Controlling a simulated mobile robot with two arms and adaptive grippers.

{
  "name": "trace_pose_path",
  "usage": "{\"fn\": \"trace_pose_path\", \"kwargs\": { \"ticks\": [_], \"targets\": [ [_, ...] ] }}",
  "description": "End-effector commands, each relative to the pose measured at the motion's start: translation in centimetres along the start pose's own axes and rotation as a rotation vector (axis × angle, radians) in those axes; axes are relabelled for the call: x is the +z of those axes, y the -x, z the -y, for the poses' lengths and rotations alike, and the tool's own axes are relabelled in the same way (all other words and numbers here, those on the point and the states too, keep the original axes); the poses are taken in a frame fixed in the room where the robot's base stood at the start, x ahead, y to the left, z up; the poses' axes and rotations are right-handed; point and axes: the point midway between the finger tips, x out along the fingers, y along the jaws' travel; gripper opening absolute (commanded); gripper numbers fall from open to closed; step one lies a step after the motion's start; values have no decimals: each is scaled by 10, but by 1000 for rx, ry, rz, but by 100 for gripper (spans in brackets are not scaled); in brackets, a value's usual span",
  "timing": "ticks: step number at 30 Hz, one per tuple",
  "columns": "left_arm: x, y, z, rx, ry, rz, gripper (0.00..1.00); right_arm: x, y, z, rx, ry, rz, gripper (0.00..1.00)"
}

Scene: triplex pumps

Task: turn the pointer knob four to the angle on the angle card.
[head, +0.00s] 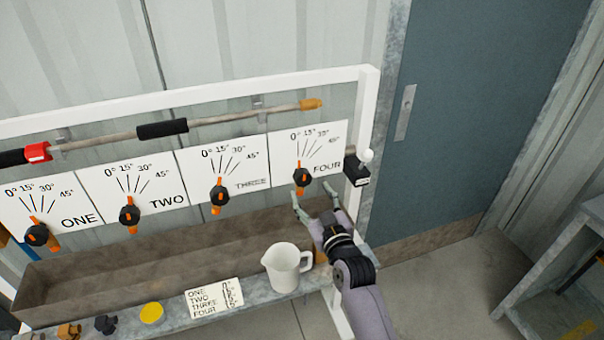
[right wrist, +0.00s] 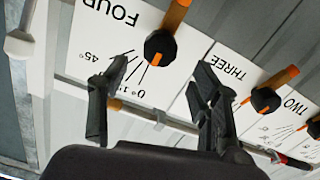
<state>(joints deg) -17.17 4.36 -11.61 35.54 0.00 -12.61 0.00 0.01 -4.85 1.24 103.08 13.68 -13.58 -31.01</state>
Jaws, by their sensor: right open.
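Knob four (head: 302,177) is a black knob with an orange pointer mark, on the white scale panel marked FOUR (head: 322,152), rightmost of the row. The scale runs 0°, 15°, 30°, 45°. In the right wrist view the knob (right wrist: 160,47) appears upside down, just beyond the fingers. My right gripper (head: 317,202) is open and empty, just below and in front of the knob, apart from it. Its two fingers also show in the right wrist view (right wrist: 162,82). The angle card (head: 214,297) lies on the ledge; its values are too small to read. My left gripper is out of view.
Knobs one (head: 36,234), two (head: 129,214) and three (head: 219,194) line up to the left. A long trough (head: 150,257) runs below. A white jug (head: 285,268) stands on the ledge near my right arm. A black box with a white ball (head: 357,170) is right of panel four.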

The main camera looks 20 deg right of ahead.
Motion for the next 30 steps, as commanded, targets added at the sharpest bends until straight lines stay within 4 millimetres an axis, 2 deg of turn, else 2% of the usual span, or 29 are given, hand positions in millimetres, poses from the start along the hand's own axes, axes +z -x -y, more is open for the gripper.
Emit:
{"fn": "trace_pose_path", "kwargs": {
  "ticks": [1,6,12,18,26,30],
  "targets": [
    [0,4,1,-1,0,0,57,-2,-12,-1,0,0,-1,57],
    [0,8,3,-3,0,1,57,-2,-44,0,0,0,0,57],
    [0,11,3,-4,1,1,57,0,-70,0,0,0,0,57],
    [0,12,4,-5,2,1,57,1,-81,0,0,0,1,57],
    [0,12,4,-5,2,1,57,1,-82,0,0,1,0,57],
    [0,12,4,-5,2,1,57,1,-82,0,0,1,1,50]
  ]
}}
